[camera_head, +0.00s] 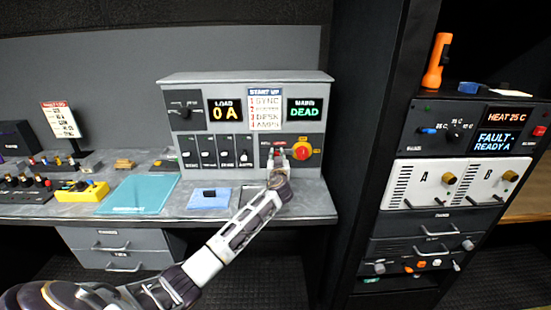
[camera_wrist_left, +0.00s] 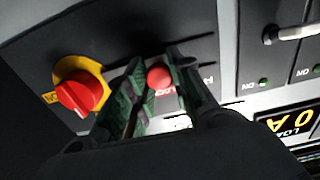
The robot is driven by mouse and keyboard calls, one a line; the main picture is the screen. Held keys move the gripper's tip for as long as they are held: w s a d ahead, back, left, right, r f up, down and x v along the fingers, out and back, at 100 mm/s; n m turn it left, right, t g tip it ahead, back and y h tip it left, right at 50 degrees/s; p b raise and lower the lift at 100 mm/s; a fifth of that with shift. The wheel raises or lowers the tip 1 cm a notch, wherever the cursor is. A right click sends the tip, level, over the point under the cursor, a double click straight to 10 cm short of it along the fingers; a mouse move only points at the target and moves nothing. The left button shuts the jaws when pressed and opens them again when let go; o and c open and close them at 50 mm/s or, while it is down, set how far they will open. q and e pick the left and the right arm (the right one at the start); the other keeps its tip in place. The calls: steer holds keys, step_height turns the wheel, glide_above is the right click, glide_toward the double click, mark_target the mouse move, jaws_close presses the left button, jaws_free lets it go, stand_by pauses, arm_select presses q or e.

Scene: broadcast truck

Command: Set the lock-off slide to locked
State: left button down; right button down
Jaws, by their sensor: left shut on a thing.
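The lock-off slide has a round red knob, which shows in the left wrist view (camera_wrist_left: 159,77) on a dark panel. My left gripper (camera_head: 279,156) reaches the lower right of the grey power panel in the head view. In the left wrist view its green-padded fingertips (camera_wrist_left: 156,76) are closed around the red knob. Small red and white lettering beside the knob is partly covered by the fingers, and I cannot read the slide's position. My right gripper is in neither view.
A red rotary switch on a yellow plate (camera_head: 302,150) sits close beside the gripper. Several breaker switches (camera_head: 213,152) are to its left. The display (camera_head: 304,110) reads MAINS DEAD. A teal mat (camera_head: 139,194) and a blue pad (camera_head: 209,199) lie on the desk.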

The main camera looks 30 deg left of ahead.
arm_select(q)
steer(key=c, duration=1.7)
jaws_free()
steer(key=shift+d, duration=0.15)
steer(key=o, duration=0.5)
steer(key=shift+w+d, duration=0.1)
steer(key=shift+c, duration=0.2)
steer(key=v, duration=1.2)
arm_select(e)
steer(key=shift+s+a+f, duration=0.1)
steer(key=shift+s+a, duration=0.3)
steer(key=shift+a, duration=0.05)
